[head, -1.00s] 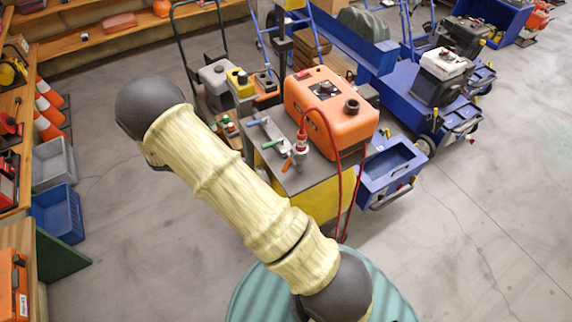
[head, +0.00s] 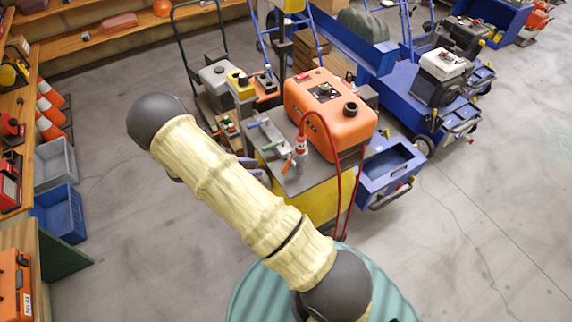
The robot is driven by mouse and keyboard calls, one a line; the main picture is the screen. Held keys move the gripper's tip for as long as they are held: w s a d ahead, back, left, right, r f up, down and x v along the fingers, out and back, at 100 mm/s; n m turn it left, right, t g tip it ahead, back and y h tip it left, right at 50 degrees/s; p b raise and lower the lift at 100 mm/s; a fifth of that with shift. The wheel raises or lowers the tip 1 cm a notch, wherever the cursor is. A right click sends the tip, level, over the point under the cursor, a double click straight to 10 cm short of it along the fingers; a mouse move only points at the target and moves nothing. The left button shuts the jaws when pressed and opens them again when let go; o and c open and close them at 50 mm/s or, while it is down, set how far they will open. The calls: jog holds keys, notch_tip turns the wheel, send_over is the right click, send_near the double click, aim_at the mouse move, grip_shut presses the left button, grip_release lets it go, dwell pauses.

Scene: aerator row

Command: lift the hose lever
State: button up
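An orange tank machine (head: 330,110) stands on a grey-topped cart (head: 312,180) with a yellow side. A red hose (head: 338,190) rises from a red-and-white fitting (head: 301,145) on the cart top and loops down the cart's right side. An orange-handled lever (head: 287,165) sits at the foot of this fitting. A green-handled lever (head: 271,144) and a blue-handled lever (head: 258,123) are farther back to its left. Dark parts that look like my gripper (head: 254,169) show at the cart's left edge, beside the levers. My arm hides most of it, so its opening is unclear.
A blue open bin (head: 388,172) adjoins the cart on the right. Other wheeled machines (head: 440,90) stand behind. Traffic cones (head: 48,113) and crates (head: 57,210) line the left wall. Floor (head: 480,220) at the right is clear.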

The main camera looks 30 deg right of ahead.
aim_at(286, 167)
jog(key=p+x, duration=0.3)
jog(key=x, duration=0.9)
jog(key=shift+p, duration=0.35)
grip_shut()
